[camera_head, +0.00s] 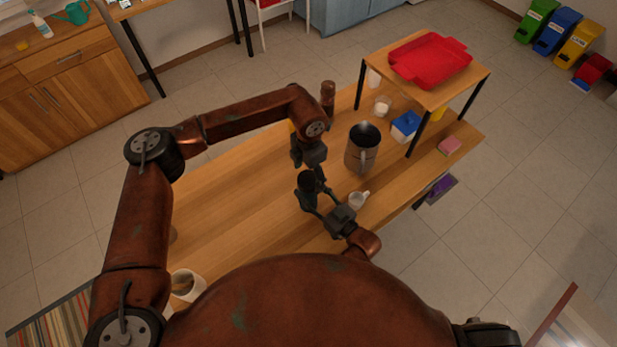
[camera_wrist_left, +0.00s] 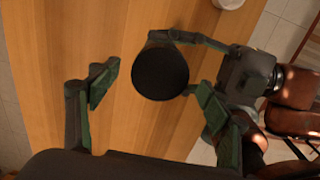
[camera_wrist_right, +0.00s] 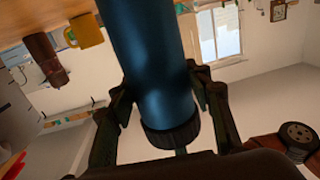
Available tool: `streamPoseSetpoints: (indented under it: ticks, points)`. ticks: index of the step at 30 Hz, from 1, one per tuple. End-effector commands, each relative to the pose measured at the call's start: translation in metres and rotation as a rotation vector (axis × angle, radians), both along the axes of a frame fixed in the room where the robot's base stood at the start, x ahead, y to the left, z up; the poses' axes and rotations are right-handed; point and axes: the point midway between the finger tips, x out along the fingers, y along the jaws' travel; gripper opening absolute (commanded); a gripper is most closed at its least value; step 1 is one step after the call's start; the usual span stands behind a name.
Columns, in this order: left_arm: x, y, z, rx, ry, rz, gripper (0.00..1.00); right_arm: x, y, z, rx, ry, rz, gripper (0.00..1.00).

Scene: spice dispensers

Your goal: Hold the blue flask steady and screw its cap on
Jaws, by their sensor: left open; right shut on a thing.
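The blue flask (camera_wrist_right: 150,55) stands between the fingers of my right gripper (camera_wrist_right: 165,100), which is shut on its body. A black ribbed cap (camera_wrist_right: 172,133) sits at one end of the flask; how tightly it sits cannot be told. In the left wrist view the cap (camera_wrist_left: 160,73) shows from above as a dark disc and hides most of the flask. My left gripper (camera_wrist_left: 160,95) is open above it, one finger on each side, apart from it. In the head view the cap (camera_head: 307,181) is just below my left gripper (camera_head: 314,170).
A brown jar (camera_head: 328,92), a blue box (camera_head: 406,125) and a raised shelf with a red tray (camera_head: 430,60) are farther back. The table's left part is mostly clear.

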Motion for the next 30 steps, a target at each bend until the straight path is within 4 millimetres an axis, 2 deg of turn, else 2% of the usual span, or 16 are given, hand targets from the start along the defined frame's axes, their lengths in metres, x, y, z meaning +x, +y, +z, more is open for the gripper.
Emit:
streamPoseSetpoints:
  ticks: [1, 6, 12, 18, 26, 27, 30]
  points:
    - [0.001, 0.000, 0.012, -0.002, -0.005, -0.001, 0.72, 0.000, 0.000, 0.000, -0.001, 0.001, 0.000, 0.00]
    - [0.001, 0.000, 0.048, -0.001, -0.004, 0.000, 0.72, 0.000, 0.000, 0.000, -0.001, 0.001, 0.000, 0.00]
    - [0.001, 0.000, 0.082, 0.000, -0.004, -0.001, 0.72, 0.000, 0.000, 0.000, -0.001, 0.001, 0.000, 0.00]
    - [0.001, 0.000, 0.096, 0.000, -0.001, 0.000, 0.72, 0.000, 0.000, 0.000, 0.000, 0.000, 0.000, 0.00]
    - [0.000, 0.000, 0.098, -0.001, -0.001, 0.000, 0.72, 0.000, 0.000, 0.000, 0.000, 0.000, 0.000, 0.00]
    - [0.000, 0.000, 0.098, 0.000, -0.001, 0.000, 0.72, 0.000, 0.000, 0.000, 0.000, 0.000, 0.000, 0.46]
    - [0.001, 0.000, 0.098, 0.000, -0.001, 0.000, 0.72, 0.000, 0.000, 0.000, 0.000, 0.000, 0.000, 0.53]
